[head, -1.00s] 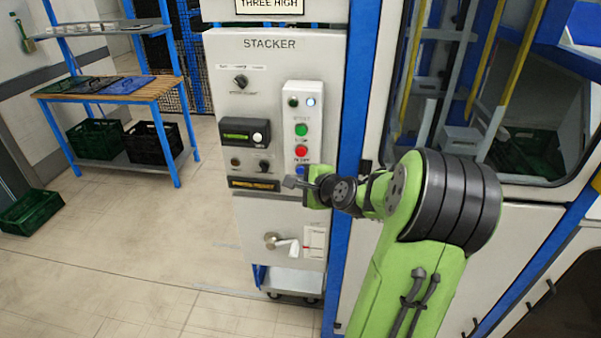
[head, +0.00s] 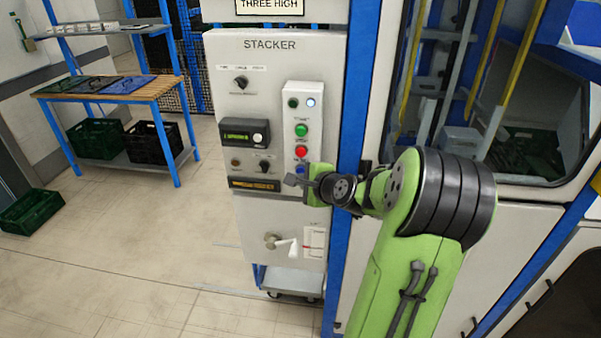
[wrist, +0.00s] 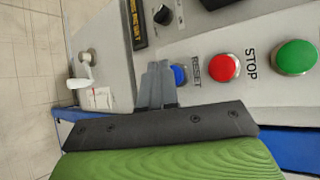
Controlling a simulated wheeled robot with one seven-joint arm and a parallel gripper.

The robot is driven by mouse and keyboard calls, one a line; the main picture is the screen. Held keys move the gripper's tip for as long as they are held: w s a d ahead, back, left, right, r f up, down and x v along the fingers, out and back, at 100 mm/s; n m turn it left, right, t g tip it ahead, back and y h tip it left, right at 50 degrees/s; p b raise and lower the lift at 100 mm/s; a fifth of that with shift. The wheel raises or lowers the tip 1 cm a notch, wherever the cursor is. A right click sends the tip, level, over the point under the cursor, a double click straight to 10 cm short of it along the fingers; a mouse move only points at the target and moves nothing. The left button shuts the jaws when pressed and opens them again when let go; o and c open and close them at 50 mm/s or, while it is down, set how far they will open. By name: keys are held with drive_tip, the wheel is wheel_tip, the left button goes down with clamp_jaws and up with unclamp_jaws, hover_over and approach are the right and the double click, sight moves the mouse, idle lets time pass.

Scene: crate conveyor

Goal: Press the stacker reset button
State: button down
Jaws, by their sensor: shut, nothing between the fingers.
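The blue button (wrist: 179,75) is the lowest of the coloured buttons on the stacker panel. In the wrist view the word RESET stands between it and the red button, and my fingers cover part of it. In the head view the blue button (head: 300,168) shows only partly above my gripper. My gripper (head: 291,181) is shut and empty, low in front of the button strip. In the wrist view its fingertips (wrist: 158,66) lie just beside the blue button. I cannot tell whether they touch the panel.
The red stop button (head: 301,151) and green start button (head: 301,130) sit above on the same strip. Knobs and a small display (head: 245,132) are to the left. A lever handle (head: 280,242) sticks out below. Open floor lies left of the cabinet.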

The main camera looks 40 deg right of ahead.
drive_tip(key=shift+w+d, duration=0.3)
drive_tip(key=shift+d, duration=0.1)
idle(0.4)
idle(0.4)
drive_tip(key=shift+s+a, duration=0.55)
drive_tip(key=shift+a, duration=0.15)
drive_tip(key=shift+s+a+b, duration=0.25)
drive_tip(key=shift+s+a, duration=0.5)
drive_tip(key=shift+a, duration=0.25)
drive_tip(key=shift+s+a+b, duration=0.2)
drive_tip(key=shift+s+a, duration=0.55)
drive_tip(key=shift+a, duration=0.2)
